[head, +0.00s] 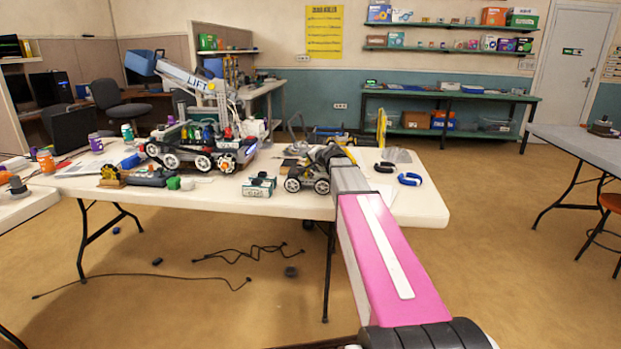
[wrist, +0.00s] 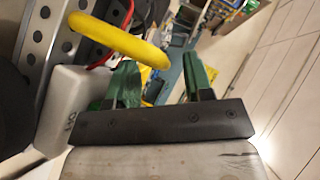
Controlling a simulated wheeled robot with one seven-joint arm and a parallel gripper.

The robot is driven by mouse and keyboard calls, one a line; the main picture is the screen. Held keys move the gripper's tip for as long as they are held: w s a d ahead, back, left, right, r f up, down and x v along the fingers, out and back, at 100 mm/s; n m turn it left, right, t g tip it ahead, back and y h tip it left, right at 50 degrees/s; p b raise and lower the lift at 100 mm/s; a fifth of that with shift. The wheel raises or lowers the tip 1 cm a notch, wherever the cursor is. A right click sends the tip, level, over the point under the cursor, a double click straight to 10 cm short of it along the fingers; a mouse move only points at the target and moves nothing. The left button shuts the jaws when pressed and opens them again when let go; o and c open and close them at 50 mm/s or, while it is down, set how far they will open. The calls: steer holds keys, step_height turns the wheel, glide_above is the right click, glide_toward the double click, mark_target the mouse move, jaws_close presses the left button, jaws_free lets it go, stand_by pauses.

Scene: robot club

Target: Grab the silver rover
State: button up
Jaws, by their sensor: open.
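A small silver-grey rover (head: 308,177) with dark-hubbed wheels stands on the white table near its front edge, partly hidden by the end of my arm. My gripper (head: 325,153) is at the rover's upper right side, and its fingers are hard to make out there. In the wrist view my gripper (wrist: 160,80) shows two green fingers held apart, with nothing clearly between them. A perforated silver plate (wrist: 40,35), which seems to be part of the rover, lies left of the fingers. A yellow curved tube (wrist: 125,45) passes in front of the left finger.
A small green box (head: 259,186) sits just left of the rover. The table's right front corner is mostly clear.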

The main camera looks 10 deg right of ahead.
steer(key=shift+w+a+f, duration=0.25)
steer(key=shift+w, duration=0.4)
jaws_close()
stand_by(0.9)
